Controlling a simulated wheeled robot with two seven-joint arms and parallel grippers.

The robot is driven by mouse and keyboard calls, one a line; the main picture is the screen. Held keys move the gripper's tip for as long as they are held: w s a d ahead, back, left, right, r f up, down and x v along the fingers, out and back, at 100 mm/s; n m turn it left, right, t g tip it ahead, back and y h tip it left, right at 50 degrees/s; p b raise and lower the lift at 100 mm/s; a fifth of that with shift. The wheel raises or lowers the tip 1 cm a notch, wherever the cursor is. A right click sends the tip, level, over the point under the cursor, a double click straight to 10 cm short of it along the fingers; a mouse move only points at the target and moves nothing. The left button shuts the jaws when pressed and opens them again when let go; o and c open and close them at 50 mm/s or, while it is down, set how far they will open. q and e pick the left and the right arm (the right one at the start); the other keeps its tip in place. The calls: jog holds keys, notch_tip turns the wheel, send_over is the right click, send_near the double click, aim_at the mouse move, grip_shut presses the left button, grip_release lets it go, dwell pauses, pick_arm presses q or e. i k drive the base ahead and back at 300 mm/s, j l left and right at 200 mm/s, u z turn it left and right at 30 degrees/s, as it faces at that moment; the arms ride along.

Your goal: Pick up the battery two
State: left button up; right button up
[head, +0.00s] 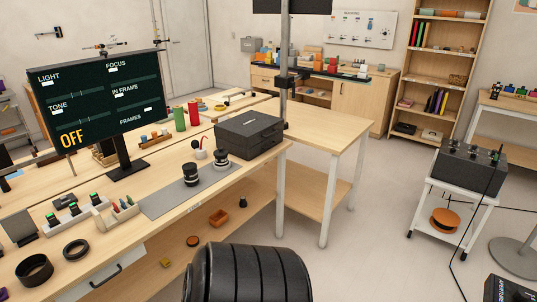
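Several small dark blocks with green tops, which look like batteries, stand in pale holders at the left front of the wooden workbench (165,228). One block (74,208) is in the middle, one (53,218) is to its left, and one (95,198) is to its right. No readable label shows which is battery two. Neither of my grippers is in view. A large black ridged shape covers the bottom middle of the view.
A screen (95,95) stands behind the blocks. Black rings (35,270), a grey mat (160,205) with two lenses, and a black case (249,136) share the bench. A white cart (449,196) stands right; floor between is open.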

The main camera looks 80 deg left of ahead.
aim_at(73, 207)
jog(key=u, duration=4)
jog(key=i+j+z, duration=0.2)
jog(key=j, duration=0.4)
jog(key=j+z, duration=0.15)
jog(key=j, duration=0.45)
